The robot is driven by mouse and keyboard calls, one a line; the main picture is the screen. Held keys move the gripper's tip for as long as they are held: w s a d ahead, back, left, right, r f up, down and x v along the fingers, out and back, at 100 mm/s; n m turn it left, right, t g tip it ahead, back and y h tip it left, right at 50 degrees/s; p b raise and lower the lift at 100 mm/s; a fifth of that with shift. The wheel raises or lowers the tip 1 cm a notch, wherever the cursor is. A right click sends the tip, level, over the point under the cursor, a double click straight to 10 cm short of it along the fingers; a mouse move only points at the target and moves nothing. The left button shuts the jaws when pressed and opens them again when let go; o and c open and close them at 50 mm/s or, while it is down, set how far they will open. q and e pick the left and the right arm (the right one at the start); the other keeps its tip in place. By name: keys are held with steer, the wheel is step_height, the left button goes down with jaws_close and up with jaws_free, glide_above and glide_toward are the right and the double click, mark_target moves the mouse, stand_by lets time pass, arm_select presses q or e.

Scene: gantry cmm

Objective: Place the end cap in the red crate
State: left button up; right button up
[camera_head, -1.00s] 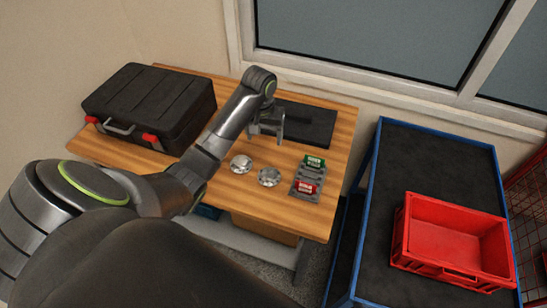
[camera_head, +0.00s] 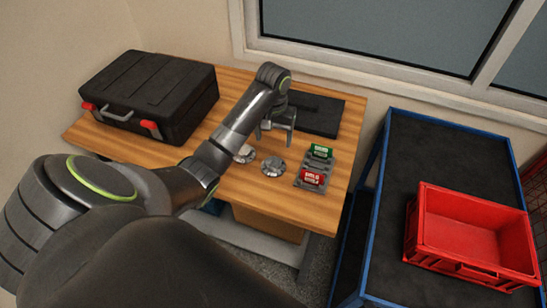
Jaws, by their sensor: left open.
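Two round silver metal pieces lie on the wooden table, a left one (camera_head: 246,155) and a right one (camera_head: 274,167). I cannot tell from this view which is the end cap. The left piece is partly hidden by my left arm. My left gripper (camera_head: 277,140) is open and empty, pointing down just behind the two pieces, apart from them. The red crate (camera_head: 470,268) stands open and looks empty on the blue-framed cart at the right. My right gripper is not in view.
A grey holder (camera_head: 313,172) with a green and a red block stands right of the silver pieces. A black case (camera_head: 150,92) is at the table's left, a dark flat plate (camera_head: 318,114) at the back. The cart (camera_head: 425,150) has free black surface behind the crate.

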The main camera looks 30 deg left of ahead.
arm_select(q)
steer(key=b, duration=0.4)
glide_above(274, 162)
steer(key=f, duration=0.4)
steer(key=shift+w+a+f, duration=0.2)
steer(key=shift+a+f, duration=0.1)
steer(key=shift+f, duration=0.05)
steer(key=shift+s+d+f+p, duration=0.1)
steer(key=shift+f+p, duration=0.25)
steer(key=shift+f, duration=0.1)
steer(key=f, duration=0.3)
steer(key=shift+s+d+f+p, duration=0.1)
steer(key=shift+s+f+p, duration=0.15)
steer(key=shift+p, duration=0.1)
steer(key=shift+w+f, duration=0.1)
steer(key=shift+f, duration=0.3)
steer(key=c, duration=1.3)
steer(key=shift+r, duration=0.2)
